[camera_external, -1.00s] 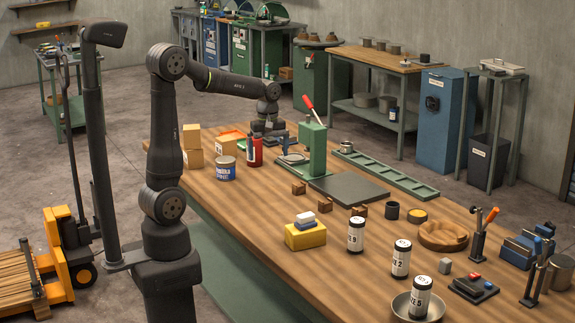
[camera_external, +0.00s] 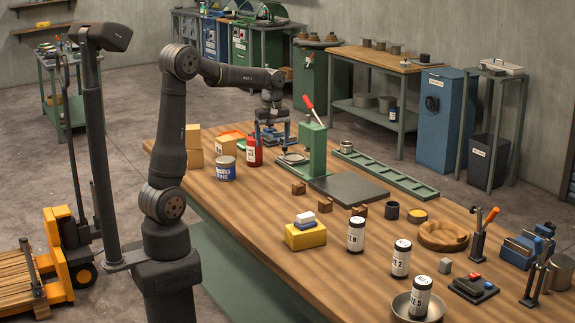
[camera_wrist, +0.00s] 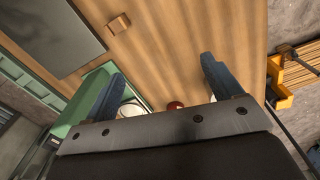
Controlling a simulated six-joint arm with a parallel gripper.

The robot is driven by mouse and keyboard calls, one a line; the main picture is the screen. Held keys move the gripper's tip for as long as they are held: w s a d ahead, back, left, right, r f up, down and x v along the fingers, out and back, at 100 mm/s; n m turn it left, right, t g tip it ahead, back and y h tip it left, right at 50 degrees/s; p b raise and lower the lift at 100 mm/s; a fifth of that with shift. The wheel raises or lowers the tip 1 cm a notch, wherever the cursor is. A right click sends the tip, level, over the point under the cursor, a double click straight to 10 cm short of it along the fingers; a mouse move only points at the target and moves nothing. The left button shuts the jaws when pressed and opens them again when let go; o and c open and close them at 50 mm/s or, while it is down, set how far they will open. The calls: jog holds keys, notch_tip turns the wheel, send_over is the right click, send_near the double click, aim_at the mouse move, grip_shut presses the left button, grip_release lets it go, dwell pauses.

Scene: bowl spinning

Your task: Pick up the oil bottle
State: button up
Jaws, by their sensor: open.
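A red bottle (camera_external: 254,152) with a dark top and a pale label, which looks like the oil bottle, stands upright on the far part of the wooden table. My gripper (camera_external: 272,138) hangs pointing down just right of it and a little above it, close to the green press. The blue fingers are spread with nothing between them. In the wrist view the open gripper (camera_wrist: 163,78) shows both fingers, and a small red round part (camera_wrist: 175,105), likely the bottle's top, shows between them near the bracket. The rest of the bottle is hidden there.
The green press (camera_external: 313,150) with a red lever stands right of my gripper. A blue-and-white can (camera_external: 226,169) and cardboard boxes (camera_external: 194,148) stand left of the bottle. Small wooden blocks (camera_external: 298,188) lie nearer. Bare tabletop lies at the front left.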

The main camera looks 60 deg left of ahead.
jog(key=w+a+r, duration=0.1)
jog(key=w+a, duration=0.2)
jog(key=a, duration=0.4)
jog(key=w+a+r, duration=0.2)
jog(key=w+a, duration=0.1)
jog(key=a, duration=0.3)
send_over(254, 146)
jog(key=w+a, duration=0.1)
jog(key=a, duration=0.1)
jog(key=f, duration=1.1)
jog(key=shift+w+d+f, duration=0.15)
jog(key=shift+d+f, duration=0.05)
jog(key=shift+f, duration=0.15)
jog(key=f, duration=0.2)
jog(key=a+f, duration=0.1)
jog(key=f, duration=0.2)
jog(key=shift+w+a, duration=0.1)
jog(key=shift+w, duration=0.1)
jog(key=c, duration=1.3)
jog(key=shift+r, duration=0.1)
